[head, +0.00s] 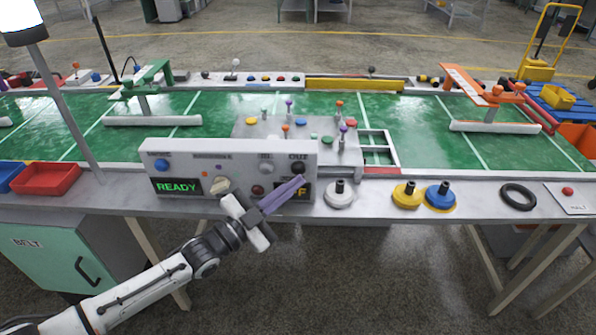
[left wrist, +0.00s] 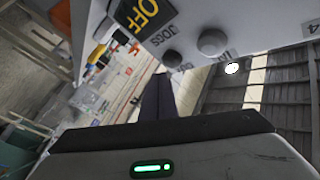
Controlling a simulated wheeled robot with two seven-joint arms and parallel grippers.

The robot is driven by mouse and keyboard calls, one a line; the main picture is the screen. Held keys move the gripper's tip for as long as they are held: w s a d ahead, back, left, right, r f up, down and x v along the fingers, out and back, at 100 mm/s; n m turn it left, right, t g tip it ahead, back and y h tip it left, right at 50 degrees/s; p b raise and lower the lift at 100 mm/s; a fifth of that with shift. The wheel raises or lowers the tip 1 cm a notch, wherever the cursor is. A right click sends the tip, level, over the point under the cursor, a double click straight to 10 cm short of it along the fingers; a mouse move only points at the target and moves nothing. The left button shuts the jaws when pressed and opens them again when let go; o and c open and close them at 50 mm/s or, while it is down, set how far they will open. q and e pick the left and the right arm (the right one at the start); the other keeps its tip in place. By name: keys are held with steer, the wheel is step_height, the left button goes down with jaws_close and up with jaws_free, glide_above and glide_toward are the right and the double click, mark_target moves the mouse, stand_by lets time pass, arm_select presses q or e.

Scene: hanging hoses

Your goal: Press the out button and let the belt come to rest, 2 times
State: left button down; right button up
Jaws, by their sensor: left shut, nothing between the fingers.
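The grey control box (head: 230,160) stands at the front edge of the table, with a lit READY display (head: 177,187). The dark out button (head: 298,167) is at the box's upper right, under the OUT label. My left gripper (head: 299,182) is shut and empty, its purple fingers pointing up to the right just below that button. They partly cover the OFF display (head: 304,191); I cannot tell whether they touch the box. In the left wrist view the shut fingers (left wrist: 158,98) show below the panel's knobs and OFF display (left wrist: 138,12). The green belt (head: 415,135) lies behind the box.
A grey plate with several coloured levers (head: 255,131) lies on the belt behind the box. A red tray (head: 46,179) is at left.

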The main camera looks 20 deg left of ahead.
arm_select(q)
steer(key=shift+w, duration=0.1)
stand_by(0.5)
steer(key=shift+w+a, duration=0.1)
steer(key=shift+w, duration=0.25)
